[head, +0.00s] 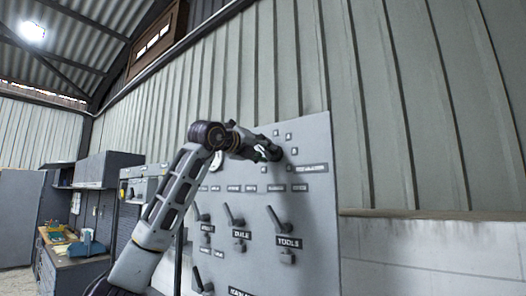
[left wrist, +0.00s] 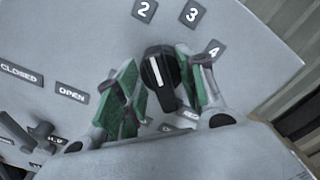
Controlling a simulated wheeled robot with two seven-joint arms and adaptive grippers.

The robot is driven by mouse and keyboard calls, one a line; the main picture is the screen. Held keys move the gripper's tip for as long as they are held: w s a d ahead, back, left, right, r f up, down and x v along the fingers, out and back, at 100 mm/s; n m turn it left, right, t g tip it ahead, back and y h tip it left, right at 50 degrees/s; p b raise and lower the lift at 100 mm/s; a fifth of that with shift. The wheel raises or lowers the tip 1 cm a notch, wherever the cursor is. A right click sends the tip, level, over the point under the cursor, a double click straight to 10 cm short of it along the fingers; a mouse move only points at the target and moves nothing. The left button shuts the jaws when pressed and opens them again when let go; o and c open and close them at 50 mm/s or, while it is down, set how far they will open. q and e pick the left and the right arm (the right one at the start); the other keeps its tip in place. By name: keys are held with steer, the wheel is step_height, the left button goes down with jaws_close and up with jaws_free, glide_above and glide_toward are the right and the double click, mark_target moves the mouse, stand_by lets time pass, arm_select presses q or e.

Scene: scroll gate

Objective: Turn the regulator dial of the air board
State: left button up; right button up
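The regulator dial (left wrist: 160,76) is a black round knob with a white pointer line, on the grey air board (head: 255,215). In the left wrist view the line runs nearly up and down, its upper end tilted slightly left, below number plates 2 (left wrist: 144,9) and 3 (left wrist: 192,13). Another plate (left wrist: 207,51) is partly covered by a finger. My left gripper (left wrist: 160,88) is open, its green-padded fingers on either side of the dial. The left finger stands apart from it; the right one is close, contact unclear. In the head view my left gripper (head: 268,152) largely hides the dial. My right gripper is out of view.
Several levers with name plates, such as the TOOLS lever (head: 277,220), stick out of the board below my left arm. A workbench (head: 72,255) and grey cabinets (head: 103,168) stand at the left. A ribbed wall rises behind the board.

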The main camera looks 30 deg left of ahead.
arm_select(q)
steer(key=shift+s, duration=0.1)
steer(key=s, duration=1.1)
steer(key=shift+s+a, duration=0.4)
steer(key=shift+a, duration=0.05)
stand_by(0.3)
